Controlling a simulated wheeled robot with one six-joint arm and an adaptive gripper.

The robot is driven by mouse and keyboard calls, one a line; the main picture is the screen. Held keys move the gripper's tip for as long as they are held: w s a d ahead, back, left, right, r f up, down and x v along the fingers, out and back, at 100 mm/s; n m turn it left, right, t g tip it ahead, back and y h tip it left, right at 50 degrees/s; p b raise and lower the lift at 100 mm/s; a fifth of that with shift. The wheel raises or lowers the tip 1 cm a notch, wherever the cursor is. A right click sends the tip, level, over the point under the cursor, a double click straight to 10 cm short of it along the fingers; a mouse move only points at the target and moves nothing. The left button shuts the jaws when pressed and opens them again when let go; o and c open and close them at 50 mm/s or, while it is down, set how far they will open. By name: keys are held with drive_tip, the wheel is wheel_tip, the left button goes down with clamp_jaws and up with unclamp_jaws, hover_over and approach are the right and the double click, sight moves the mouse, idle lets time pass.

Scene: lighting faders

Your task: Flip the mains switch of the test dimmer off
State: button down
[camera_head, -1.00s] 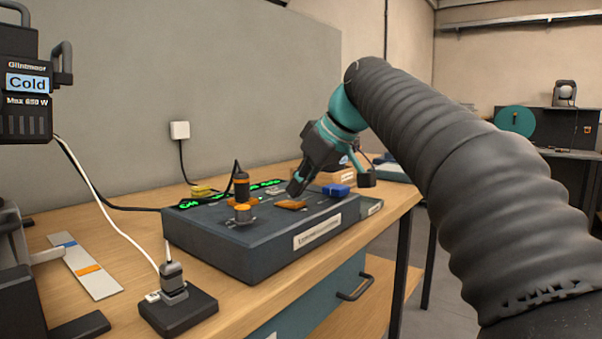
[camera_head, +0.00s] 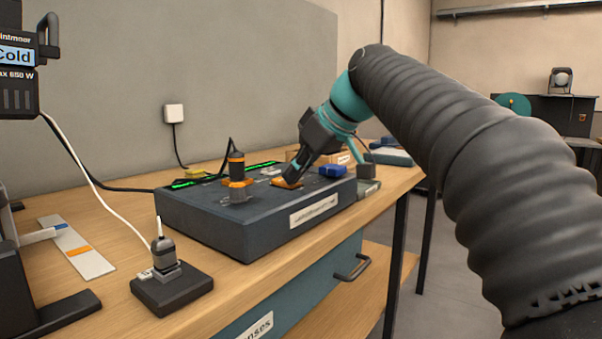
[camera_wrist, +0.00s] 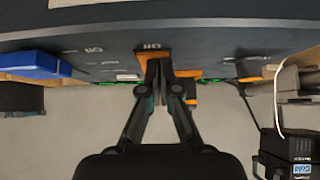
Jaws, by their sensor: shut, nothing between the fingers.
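The test dimmer is a dark blue-grey box (camera_head: 240,222) on the bench, with a label on its front face. An orange switch piece (camera_head: 284,184) sits on its top. My gripper (camera_head: 290,180) reaches down to this piece from the upper right, shut and empty. In the wrist view the shut fingertips (camera_wrist: 158,66) are against or just over the orange piece (camera_wrist: 150,55), beside small white lettering on the panel. The fingers partly hide the piece, and I cannot tell which way it is set.
An orange-collared black knob (camera_head: 237,178) stands left of my gripper on the box. A blue block (camera_head: 332,171) lies to the right. A black socket block (camera_head: 172,290) with a plug and a ruler-like strip (camera_head: 78,248) lie on the bench at left.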

drive_tip(key=shift+r+p, duration=0.8)
drive_tip(key=shift+r, duration=0.05)
drive_tip(key=shift+d+r+p, duration=0.1)
drive_tip(key=shift+r+p, duration=0.25)
wheel_tip(320, 180, up, 3)
drive_tip(key=p, duration=0.3)
drive_tip(key=shift+s+d+r, duration=0.1)
drive_tip(key=shift+d+r, duration=0.05)
drive_tip(key=shift+r, duration=0.05)
drive_tip(key=s+d+f+v, duration=0.1)
drive_tip(key=v, duration=0.8)
drive_tip(key=shift+d+p, duration=0.3)
drive_tip(key=shift+p, duration=0.1)
drive_tip(key=shift+r, duration=0.15)
